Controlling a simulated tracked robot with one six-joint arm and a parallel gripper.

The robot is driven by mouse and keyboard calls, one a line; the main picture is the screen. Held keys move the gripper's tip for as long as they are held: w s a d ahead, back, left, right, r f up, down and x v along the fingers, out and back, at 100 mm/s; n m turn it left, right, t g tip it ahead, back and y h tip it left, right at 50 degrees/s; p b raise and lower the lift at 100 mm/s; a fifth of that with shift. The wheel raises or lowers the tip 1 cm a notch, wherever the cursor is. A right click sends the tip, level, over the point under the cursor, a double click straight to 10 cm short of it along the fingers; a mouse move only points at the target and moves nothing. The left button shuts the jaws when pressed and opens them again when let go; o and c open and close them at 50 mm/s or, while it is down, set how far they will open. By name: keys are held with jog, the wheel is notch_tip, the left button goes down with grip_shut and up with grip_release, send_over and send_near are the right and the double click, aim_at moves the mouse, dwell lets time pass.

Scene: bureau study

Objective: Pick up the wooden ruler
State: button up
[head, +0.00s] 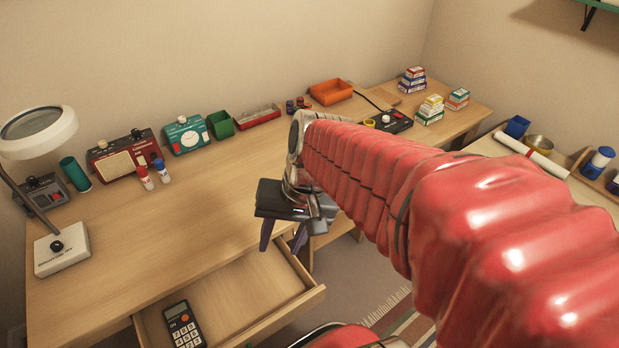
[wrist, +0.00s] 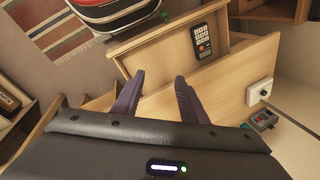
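I cannot make out a wooden ruler in either view. My gripper (head: 282,240) is in front of the desk's front edge, beside the right end of the open drawer (head: 255,331) in the head view. In the wrist view my gripper (wrist: 159,77) has its two dark fingers spread apart, with nothing between them. The drawer also shows in the wrist view (wrist: 163,48), beyond the fingertips. My red-sleeved arm hides part of the desk and floor in the head view.
A calculator (head: 184,326) lies in the drawer. A magnifier lamp (head: 62,250) stands at the desk's left. The desk's middle (head: 190,210) is clear. A striped rug (wrist: 62,32) lies on the floor.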

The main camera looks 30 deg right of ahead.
jog(key=w+d+f+m+t+y, duration=0.35)
jog(key=d+f+m, duration=0.3)
jog(key=m, duration=0.25)
jog(key=w+d+f+m+t+y, duration=0.3)
jog(key=w+d+f+m+y, duration=0.15)
jog(key=d+f+m, duration=0.35)
jog(key=s+d+f+m+t+h, duration=0.3)
jog(key=d+f+m+t+h, duration=0.1)
jog(key=d+m, duration=0.4)
jog(key=s+d+f+m+t+h, duration=0.4)
jog(key=d+f+m, duration=0.3)
jog(key=d+m, duration=0.2)
jog(key=shift+d+m+t, duration=0.2)
jog(key=shift+m+t, duration=0.3)
jog(key=shift+t, duration=0.25)
jog(key=shift+f, duration=0.1)
jog(key=w+a, duration=0.1)
jog(key=w, duration=0.7)
jog(key=shift+w, duration=0.3)
